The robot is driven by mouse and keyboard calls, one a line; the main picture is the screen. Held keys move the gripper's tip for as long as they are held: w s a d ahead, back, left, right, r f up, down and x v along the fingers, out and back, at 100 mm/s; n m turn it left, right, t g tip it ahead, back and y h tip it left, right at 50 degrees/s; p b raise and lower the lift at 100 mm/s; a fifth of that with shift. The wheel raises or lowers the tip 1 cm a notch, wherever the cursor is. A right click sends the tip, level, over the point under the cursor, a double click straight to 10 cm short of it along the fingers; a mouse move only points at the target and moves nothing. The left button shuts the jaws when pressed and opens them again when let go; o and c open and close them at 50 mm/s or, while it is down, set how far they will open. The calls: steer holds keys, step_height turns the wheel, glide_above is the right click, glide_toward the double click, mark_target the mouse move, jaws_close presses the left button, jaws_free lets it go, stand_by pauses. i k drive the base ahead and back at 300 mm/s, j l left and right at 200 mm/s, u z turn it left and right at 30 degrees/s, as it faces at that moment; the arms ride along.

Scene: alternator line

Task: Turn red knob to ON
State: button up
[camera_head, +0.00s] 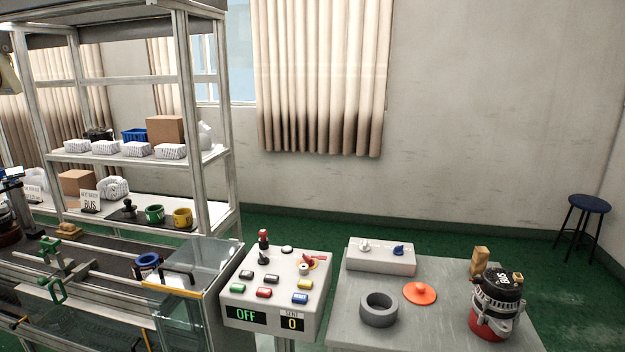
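The box's left display (246,316) reads OFF in green. The right display (292,323) reads 0 in yellow. My gripper is not in view.
The box top also bears a red-topped lever (263,243) and several coloured buttons. To its right, a grey table (435,338) holds a grey ring (379,309), an orange disc (420,293) and an alternator (495,304). A clear-walled enclosure (190,310) stands close on the left.

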mark_target(306, 259)
steer(key=i+j+z, duration=0.1)
steer(key=i+j, duration=0.25)
steer(key=i+j+z, duration=0.1)
steer(key=i+j, duration=0.25)
steer(key=i+j+z, duration=0.1)
steer(key=i+j, duration=0.2)
steer(key=j, duration=0.2)
steer(key=i+j+z, duration=0.1)
steer(key=i+j, duration=0.2)
steer(key=j, duration=0.15)
